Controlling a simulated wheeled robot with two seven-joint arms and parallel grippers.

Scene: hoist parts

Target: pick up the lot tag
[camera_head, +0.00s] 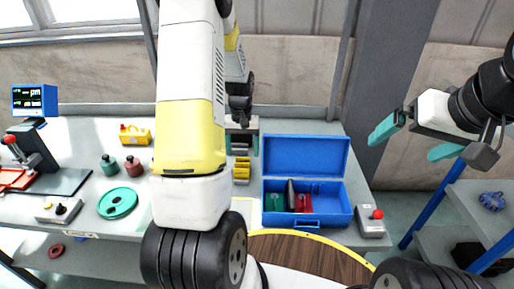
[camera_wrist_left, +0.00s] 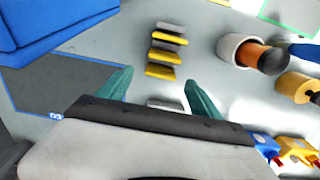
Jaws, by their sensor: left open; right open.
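I cannot pick out a lot tag for certain in either view. My left gripper (camera_wrist_left: 160,76) is open in the left wrist view, with its teal fingers apart and nothing held between them. Several yellow and grey blocks (camera_wrist_left: 166,55) lie in a row on the bench, in line with the gap between the fingers. A small pale grey piece (camera_wrist_left: 167,104) shows between the fingers, partly hidden by the gripper body. In the head view, my left arm hides part of the bench. My right gripper (camera_head: 408,136) is open and empty at the right, beyond the bench's edge.
An open blue case (camera_head: 330,222) holds green, dark and red items. A grey button box (camera_head: 371,228) stands at its right. A green disc (camera_head: 118,203) and small bottles (camera_head: 133,166) are at the left.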

